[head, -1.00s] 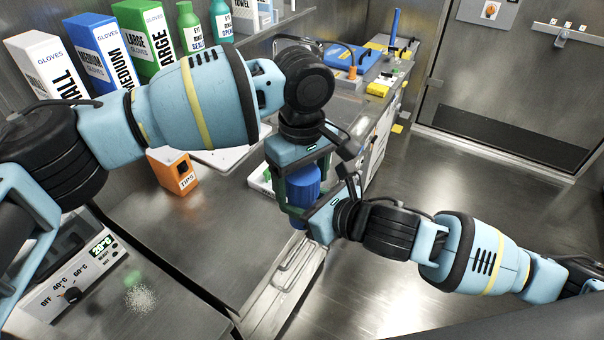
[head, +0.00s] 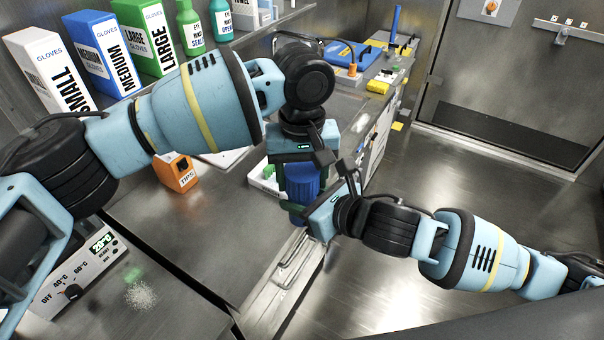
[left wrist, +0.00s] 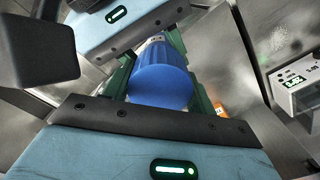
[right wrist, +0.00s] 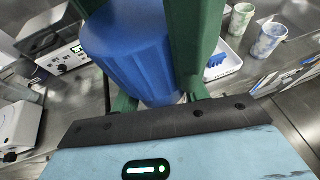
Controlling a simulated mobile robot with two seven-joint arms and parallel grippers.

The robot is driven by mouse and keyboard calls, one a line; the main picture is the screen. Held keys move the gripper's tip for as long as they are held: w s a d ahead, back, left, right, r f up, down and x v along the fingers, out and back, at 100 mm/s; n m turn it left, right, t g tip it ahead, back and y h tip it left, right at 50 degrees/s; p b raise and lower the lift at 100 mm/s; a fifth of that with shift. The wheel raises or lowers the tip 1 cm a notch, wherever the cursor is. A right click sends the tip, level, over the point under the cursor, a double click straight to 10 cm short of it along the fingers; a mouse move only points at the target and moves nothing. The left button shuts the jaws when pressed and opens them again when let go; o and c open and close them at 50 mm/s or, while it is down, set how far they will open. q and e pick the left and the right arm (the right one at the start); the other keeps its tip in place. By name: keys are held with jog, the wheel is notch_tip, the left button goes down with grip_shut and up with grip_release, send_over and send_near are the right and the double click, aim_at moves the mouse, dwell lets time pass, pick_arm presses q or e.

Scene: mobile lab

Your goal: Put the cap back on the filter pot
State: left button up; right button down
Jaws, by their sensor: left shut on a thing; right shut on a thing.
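My left gripper (head: 302,185) points down and is shut on the blue cap (head: 302,176), with its green fingers on either side. In the left wrist view the cap's smooth round top (left wrist: 160,88) faces my left palm. In the right wrist view its ribbed side (right wrist: 130,50) fills the middle.
An orange tips box (head: 177,172) stands on the metal bench left of the grippers. A white tray (head: 262,180) lies behind them. A heater with dial (head: 75,280) is at lower left. Glove boxes (head: 100,55) line the back shelf. The floor at right is clear.

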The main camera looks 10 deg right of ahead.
pick_arm(q)
jog(key=shift+m, duration=0.3)
jog(key=o, duration=1.1)
jog(key=shift+r, duration=2.3)
jog(key=shift+c, duration=0.6)
